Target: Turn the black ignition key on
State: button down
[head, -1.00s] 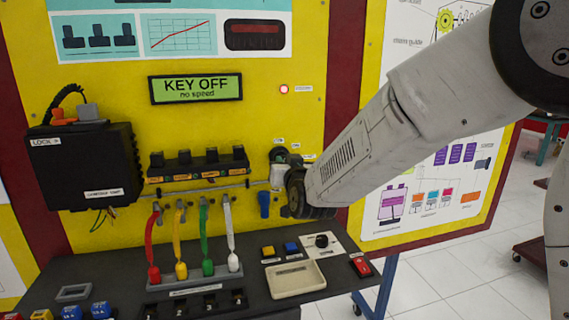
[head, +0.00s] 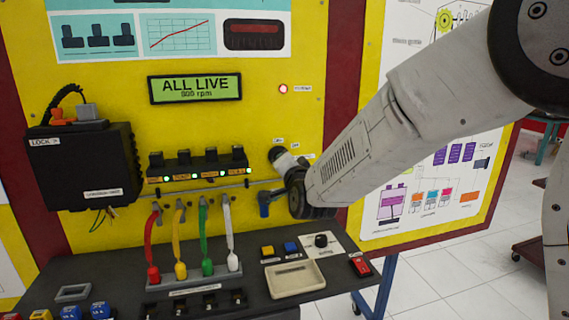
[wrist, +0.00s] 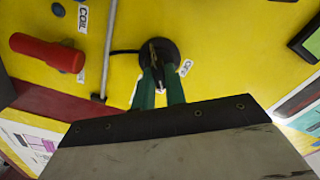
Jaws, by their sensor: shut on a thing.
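The black ignition key (wrist: 158,56) stands in a round black switch (wrist: 172,50) on the yellow panel, seen in the wrist view. My gripper (wrist: 159,86) has its green fingers closed on the key, one on each side. In the head view my gripper (head: 284,161) is at the switch, tilted up and to the left, and it hides most of the key. The green display (head: 195,87) above reads "ALL LIVE" with an rpm figure below.
A row of black coils (head: 198,164) with lit labels and a blue-handled part (head: 264,204) are close to my wrist. A red cylinder (wrist: 48,53) sticks out near the switch. Below is a dark shelf with a beige tray (head: 294,279) and buttons.

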jog(key=shift+m, duration=0.6)
jog(key=c, duration=1.4)
grip_release()
jog(key=shift+c, duration=0.2)
jog(key=v, duration=0.7)
jog(key=shift+s, duration=0.35)
jog(key=shift+d, duration=0.15)
